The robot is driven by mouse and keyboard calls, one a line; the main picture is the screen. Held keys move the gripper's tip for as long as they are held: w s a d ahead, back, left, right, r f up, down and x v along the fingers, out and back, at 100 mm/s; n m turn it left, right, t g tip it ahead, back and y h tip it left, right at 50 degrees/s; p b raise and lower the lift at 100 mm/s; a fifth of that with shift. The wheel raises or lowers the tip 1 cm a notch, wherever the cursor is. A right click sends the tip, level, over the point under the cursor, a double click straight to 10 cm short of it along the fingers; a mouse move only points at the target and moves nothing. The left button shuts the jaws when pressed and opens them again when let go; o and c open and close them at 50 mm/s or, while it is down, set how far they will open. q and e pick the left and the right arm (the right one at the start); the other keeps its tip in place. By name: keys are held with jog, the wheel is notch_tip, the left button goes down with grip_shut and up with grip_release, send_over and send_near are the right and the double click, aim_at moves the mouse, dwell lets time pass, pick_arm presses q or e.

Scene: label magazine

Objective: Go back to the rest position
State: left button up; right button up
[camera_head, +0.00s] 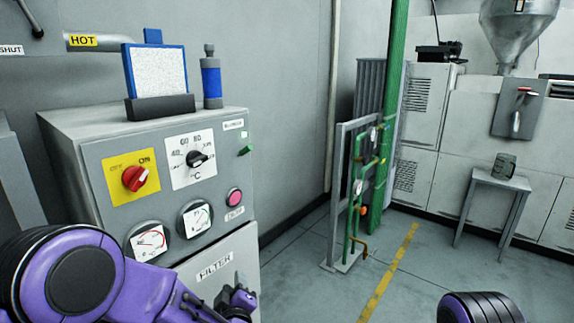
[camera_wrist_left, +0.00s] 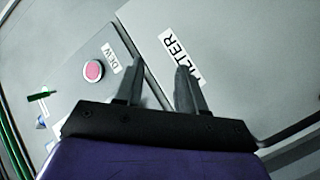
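My left arm comes in from the lower left of the head view, and its gripper (camera_head: 240,298) is in front of the cabinet's lower door, below the FILTER label (camera_head: 214,267). In the left wrist view the two fingers (camera_wrist_left: 160,66) stand apart with nothing held between them. The FILTER label (camera_wrist_left: 182,58) is partly hidden behind the right finger. The pink button (camera_wrist_left: 93,71) with its label lies to the left of the fingers. I cannot tell the exact gap between fingertips and door. A part of my right arm shows at the lower right; its gripper is out of view.
The grey control cabinet (camera_head: 90,150) carries knobs, gauges, a blue-framed panel (camera_head: 157,72) and a blue cylinder (camera_head: 211,82). A green pipe stand (camera_head: 357,190) stands beyond it. A small table (camera_head: 500,180) is at the right. The floor (camera_head: 310,285) between is clear.

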pick_arm(q)
jog(key=s+a+f+m+g+h, duration=0.1)
jog(key=s+a+f+m+g, duration=0.3)
jog(key=s+f, duration=0.75)
jog(key=s+a+f+g, duration=0.2)
jog(key=s+a+f, duration=0.2)
jog(key=s, duration=0.5)
jog(key=s+a+f+g, duration=0.3)
jog(key=s+a+f, duration=0.1)
jog(key=s, duration=0.5)
jog(key=s+a+f+m+g+p, duration=0.1)
jog(key=s+a+f+g, duration=0.2)
jog(key=s+f, duration=0.3)
jog(key=s+a, duration=0.1)
jog(key=s, duration=0.2)
jog(key=shift+s+a+f+y, duration=0.2)
jog(key=shift+a+y, duration=0.05)
jog(key=shift+y, duration=0.15)
